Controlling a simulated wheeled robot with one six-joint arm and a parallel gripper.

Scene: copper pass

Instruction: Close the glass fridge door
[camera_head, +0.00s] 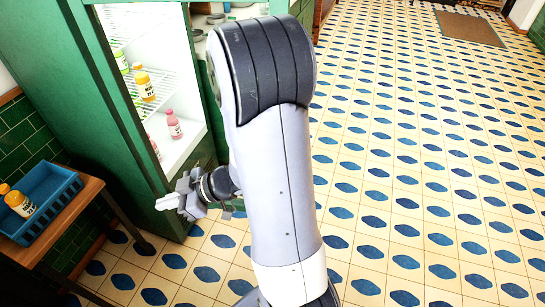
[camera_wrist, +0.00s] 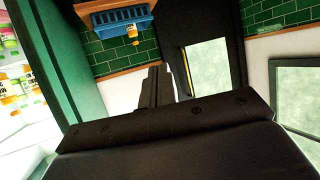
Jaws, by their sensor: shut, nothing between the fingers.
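The green fridge (camera_head: 108,105) stands at the left of the head view, its lit white inside showing with bottles on shelves. Its green frame (camera_wrist: 48,58) and bottles show at the left of the wrist view. I cannot make out the glass door for certain; my arm hides part of the fridge's right side. My gripper (camera_head: 166,203) is shut and empty, low in front of the fridge opening, fingers pointing left. In the wrist view its fingers (camera_wrist: 156,88) are together and touch nothing that I can see.
A wooden table (camera_head: 62,222) with a blue crate (camera_head: 45,200) holding bottles stands left of the fridge. It also shows in the wrist view (camera_wrist: 125,22). A dark-framed pale panel (camera_wrist: 208,70) is right of the fingers there. Open tiled floor (camera_head: 420,170) lies to the right.

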